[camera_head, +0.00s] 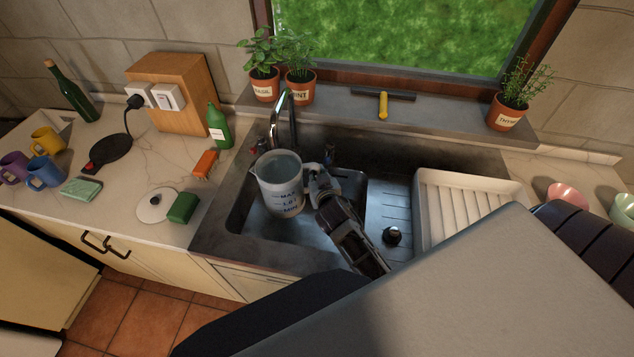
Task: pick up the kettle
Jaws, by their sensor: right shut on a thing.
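The kettle (281,188) is a pale, open-topped jug with MAX and MIN marks on its side. It is over the left basin of the sink (248,222), near the tap (283,118), and looks roughly upright. My right gripper (319,182) comes from the lower right and is shut on the kettle's handle at its right side. The fingers partly hide the handle. I cannot tell whether the kettle's bottom touches the basin. My left gripper is not in view.
A round black base (108,152) with a cord lies on the left counter. A white lid-like disc (153,212) and a green sponge (183,207) lie nearer. A white drying rack (455,213) stands right of the basin. Potted herbs (300,88) line the sill.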

